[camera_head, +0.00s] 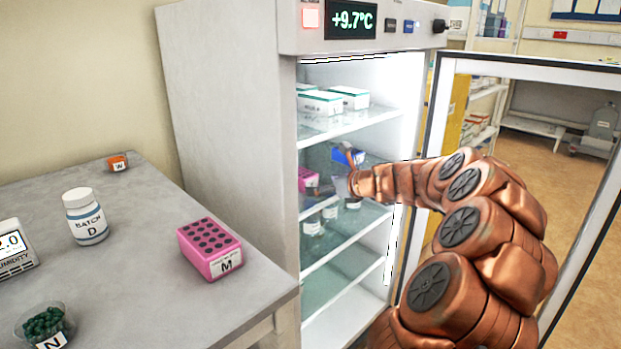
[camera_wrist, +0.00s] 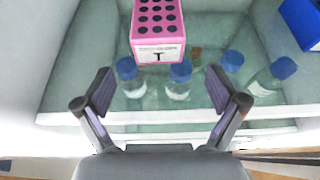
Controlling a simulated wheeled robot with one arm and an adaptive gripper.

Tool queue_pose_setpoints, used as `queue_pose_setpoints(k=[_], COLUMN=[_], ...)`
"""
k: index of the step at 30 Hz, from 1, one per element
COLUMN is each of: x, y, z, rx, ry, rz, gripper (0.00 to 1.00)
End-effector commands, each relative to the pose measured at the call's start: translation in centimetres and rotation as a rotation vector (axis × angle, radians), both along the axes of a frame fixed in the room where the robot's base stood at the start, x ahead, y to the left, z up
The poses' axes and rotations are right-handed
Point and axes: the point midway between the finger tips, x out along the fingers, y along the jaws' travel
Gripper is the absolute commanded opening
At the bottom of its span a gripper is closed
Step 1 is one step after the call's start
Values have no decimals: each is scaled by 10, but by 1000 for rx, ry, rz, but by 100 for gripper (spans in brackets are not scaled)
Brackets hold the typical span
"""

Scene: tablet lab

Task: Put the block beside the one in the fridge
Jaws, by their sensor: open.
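A pink block with round holes, labelled M (camera_head: 210,250), sits on the grey table near its right edge. Another pink block with holes, labelled T (camera_wrist: 158,30), is inside the open fridge; part of it also shows in the head view (camera_head: 307,180). My gripper (camera_wrist: 158,90) is inside the fridge, open, with nothing held between its fingers. In the wrist view block T is ahead of the fingertips, its labelled face toward me and its top end cut off by the picture edge. My arm enters the fridge from the right.
Several blue-capped bottles (camera_wrist: 181,82) show in the fridge near block T. A blue item (camera_wrist: 302,24) is at right; boxes (camera_head: 320,103) fill the shelf above. The fridge door (camera_head: 438,120) stands open. The table also holds a white jar (camera_head: 85,217) and green-filled bowl (camera_head: 44,324).

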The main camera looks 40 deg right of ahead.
Motion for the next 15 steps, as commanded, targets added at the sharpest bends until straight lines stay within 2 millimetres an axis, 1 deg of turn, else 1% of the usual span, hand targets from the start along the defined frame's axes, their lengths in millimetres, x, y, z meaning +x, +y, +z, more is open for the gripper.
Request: queue_pose_setpoints(k=[1,6,10,15], x=[-10,-33,-42,-46], y=[-2,-4,-5,-5], z=[3,2,1,1], rx=[0,0,0,0], ry=[-2,-1,-1,-1], rz=[-2,0,0,1], gripper=[95,95,95,95])
